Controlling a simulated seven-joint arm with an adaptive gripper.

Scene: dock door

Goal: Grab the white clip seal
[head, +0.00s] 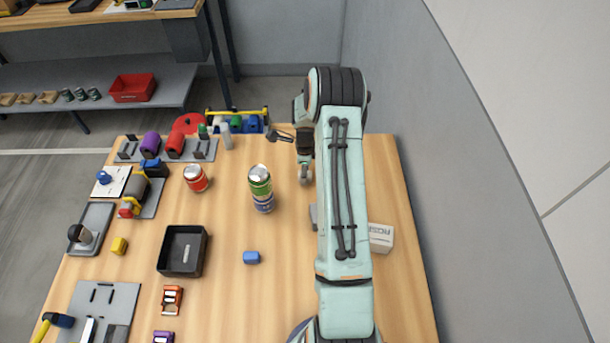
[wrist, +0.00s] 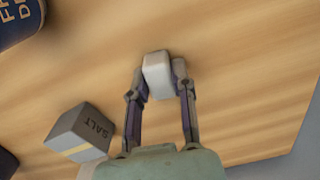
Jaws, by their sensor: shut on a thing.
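The white clip seal (wrist: 157,76) shows as a small pale block between the fingertips of my gripper (wrist: 160,84) in the wrist view. Both fingers touch its sides, so my gripper is shut on it. Bare wood shows around it; I cannot tell whether it still touches the table. In the head view my gripper (head: 305,174) points down over the table's back part, right of the tall cans, and the held piece is hard to make out there. A small pale piece (head: 186,253) also lies in the black tray; I cannot tell what it is.
A grey salt box (wrist: 78,133) stands close by, left of my gripper in the wrist view. A stacked green and blue can (head: 261,190), a red can (head: 195,178), a blue block (head: 251,257) and a black tray (head: 163,262) stand left. A white box (head: 381,238) is right.

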